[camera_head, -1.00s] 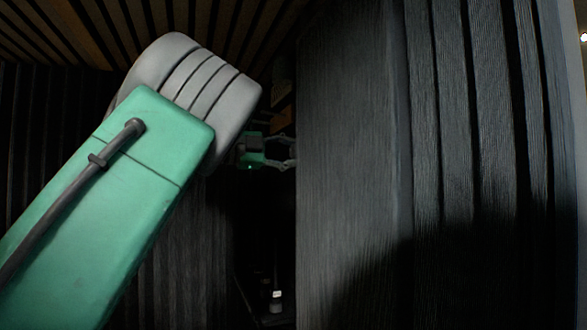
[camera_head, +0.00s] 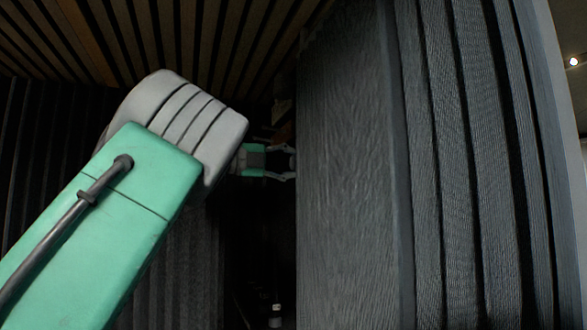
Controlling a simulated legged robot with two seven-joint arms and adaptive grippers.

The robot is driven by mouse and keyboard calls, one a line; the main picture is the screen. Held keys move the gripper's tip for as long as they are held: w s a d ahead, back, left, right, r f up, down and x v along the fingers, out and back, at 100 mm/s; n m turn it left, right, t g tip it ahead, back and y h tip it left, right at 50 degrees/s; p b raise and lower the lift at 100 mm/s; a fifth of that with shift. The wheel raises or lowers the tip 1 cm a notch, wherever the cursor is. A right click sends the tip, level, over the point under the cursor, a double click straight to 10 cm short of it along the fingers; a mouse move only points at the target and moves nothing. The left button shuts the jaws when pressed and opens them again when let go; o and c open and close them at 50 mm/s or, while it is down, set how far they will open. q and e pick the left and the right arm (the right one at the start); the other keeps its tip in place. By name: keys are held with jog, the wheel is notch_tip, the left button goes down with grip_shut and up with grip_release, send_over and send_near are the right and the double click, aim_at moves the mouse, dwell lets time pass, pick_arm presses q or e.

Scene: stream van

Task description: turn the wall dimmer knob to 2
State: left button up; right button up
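The wall dimmer knob is not visible in this view. My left arm comes in from the left as a large green link with a grey ribbed joint. My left gripper (camera_head: 287,163) shows small beyond that joint, in the dark gap beside the grey panel's edge. Its two fingers stand apart and point right. They look open with nothing visible between them, though their tips come close to the panel edge and may be partly hidden. My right gripper is not in view.
A dark grey wood-grain panel (camera_head: 350,180) stands close and fills the middle. Ribbed dark wall slats (camera_head: 455,170) continue to its right. A slatted wooden ceiling (camera_head: 200,40) is overhead. A small pale-topped object (camera_head: 276,310) sits low in the dark gap.

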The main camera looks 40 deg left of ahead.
pick_arm(q)
jog(key=shift+w+f, duration=0.1)
jog(key=shift+f, duration=0.3)
jog(key=o, duration=1.2)
jog(key=shift+c, duration=0.2)
jog(key=shift+r, duration=0.15)
jog(key=v, duration=1.2)
